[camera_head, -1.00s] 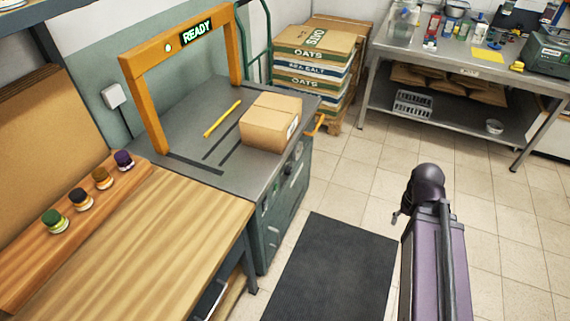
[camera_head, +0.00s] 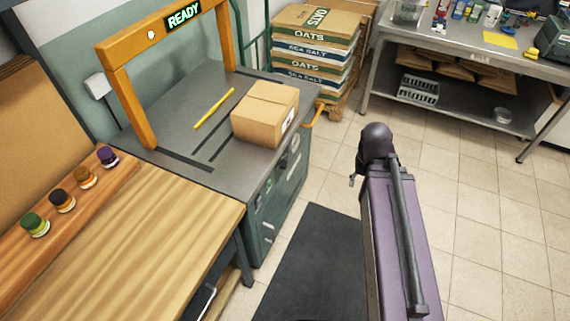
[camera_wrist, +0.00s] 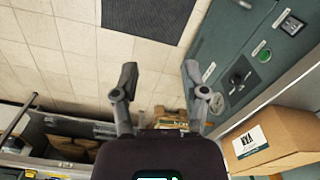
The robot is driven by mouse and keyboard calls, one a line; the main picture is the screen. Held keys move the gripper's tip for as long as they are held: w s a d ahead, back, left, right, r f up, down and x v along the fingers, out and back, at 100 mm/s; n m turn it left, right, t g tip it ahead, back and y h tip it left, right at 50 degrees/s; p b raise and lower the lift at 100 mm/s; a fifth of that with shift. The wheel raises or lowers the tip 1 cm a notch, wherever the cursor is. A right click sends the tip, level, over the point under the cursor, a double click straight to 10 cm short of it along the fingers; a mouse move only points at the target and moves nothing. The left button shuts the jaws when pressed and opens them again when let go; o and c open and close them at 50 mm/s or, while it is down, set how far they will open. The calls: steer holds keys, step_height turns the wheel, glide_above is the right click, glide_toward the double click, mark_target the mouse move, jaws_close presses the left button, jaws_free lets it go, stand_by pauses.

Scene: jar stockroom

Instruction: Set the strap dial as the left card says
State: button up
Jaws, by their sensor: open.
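The strapping machine's grey-green front panel (camera_head: 280,190) faces the aisle below its steel top. In the wrist view the panel carries a black dial (camera_wrist: 238,75), a round gauge (camera_wrist: 216,103), a green button (camera_wrist: 262,52) and a square black switch (camera_wrist: 292,22). The dial's setting is too small to read. I cannot make out a left card in either view. My gripper (camera_wrist: 160,72) is open and empty, to the left of the dial in the wrist view and apart from the panel. In the head view its fingers are mostly hidden behind my arm.
A cardboard box (camera_head: 264,114) and a yellow pencil-like stick (camera_head: 214,108) lie on the machine top, beside an orange arch (camera_head: 133,105) reading READY. A wooden bench (camera_head: 150,235) with several small jars adjoins at left. Stacked sacks (camera_head: 312,50) stand behind. A dark mat (camera_head: 315,265) covers floor in front.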

steer(key=shift+a, duration=0.15)
steer(key=o, duration=0.5)
steer(key=shift+w+f, duration=0.1)
steer(key=shift+c, duration=0.2)
steer(key=n+t+y+b, duration=0.5)
steer(key=n+y+b, duration=1.2)
steer(key=b, duration=2.8)
glide_toward(287, 166)
steer(key=d, duration=0.4)
steer(key=shift+s+a+f, duration=0.2)
steer(key=shift+s+f, duration=0.05)
steer(key=shift+s, duration=0.15)
steer(key=shift+a, duration=0.15)
steer(key=shift+x, duration=6.8)
